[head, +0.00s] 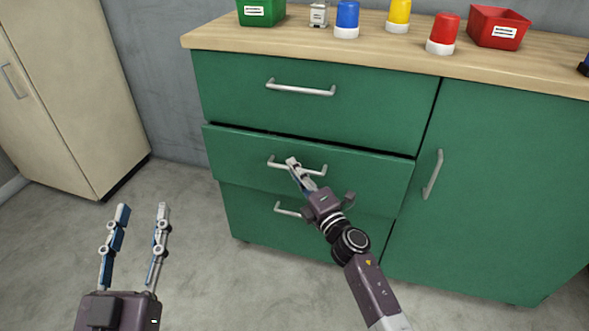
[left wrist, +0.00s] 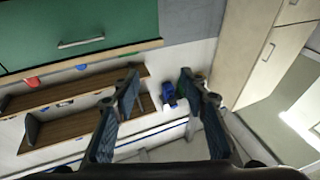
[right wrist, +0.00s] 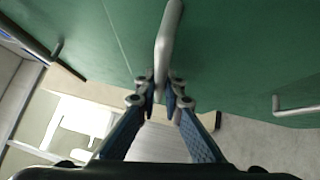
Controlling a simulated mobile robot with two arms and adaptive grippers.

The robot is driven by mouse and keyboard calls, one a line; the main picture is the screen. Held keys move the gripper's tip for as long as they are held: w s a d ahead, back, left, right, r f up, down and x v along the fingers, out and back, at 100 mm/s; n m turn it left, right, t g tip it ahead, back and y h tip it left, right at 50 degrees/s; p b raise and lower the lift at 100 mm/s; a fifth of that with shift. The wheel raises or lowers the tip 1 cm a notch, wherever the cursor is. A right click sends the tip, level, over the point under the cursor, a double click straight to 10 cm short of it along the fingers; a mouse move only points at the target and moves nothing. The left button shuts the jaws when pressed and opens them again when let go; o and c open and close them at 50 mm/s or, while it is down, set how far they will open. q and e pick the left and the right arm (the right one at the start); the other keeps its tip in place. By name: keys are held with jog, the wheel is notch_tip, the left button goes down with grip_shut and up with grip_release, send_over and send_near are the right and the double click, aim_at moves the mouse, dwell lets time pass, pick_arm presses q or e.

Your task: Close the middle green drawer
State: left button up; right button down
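The middle green drawer (head: 370,184) stands out slightly from the cabinet front, with a narrow dark gap along its top edge. Its silver bar handle (head: 313,172) is partly hidden by my right gripper (head: 292,165). In the right wrist view, the fingers of my right gripper (right wrist: 165,95) are drawn in on both sides of the handle (right wrist: 168,40) and close on it. My left gripper (head: 143,210) is open and empty, left of the cabinet and above the floor. In the left wrist view, my left gripper's fingers (left wrist: 168,82) are apart with nothing between them.
The top drawer (head: 235,88) and bottom drawer (head: 250,214) look shut. A green door (head: 500,190) is to the right. A beige cupboard (head: 75,90) stands at left. Floor (head: 190,240) is clear between them.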

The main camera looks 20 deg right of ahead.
jog(key=shift+w+d+r+b, duration=0.1)
jog(key=shift+w+d+b, duration=0.25)
jog(key=shift+w+d, duration=0.65)
jog(key=c, duration=2.3)
grip_release()
jog(key=shift+w+a, duration=0.1)
jog(key=shift+w, duration=0.05)
jog(key=shift+c, duration=0.2)
pick_arm(q)
jog(key=r, duration=0.1)
jog(key=s+r+t, duration=0.1)
jog(key=r, duration=0.1)
jog(key=shift+h, duration=0.4)
pick_arm(e)
jog(key=v, duration=1.2)
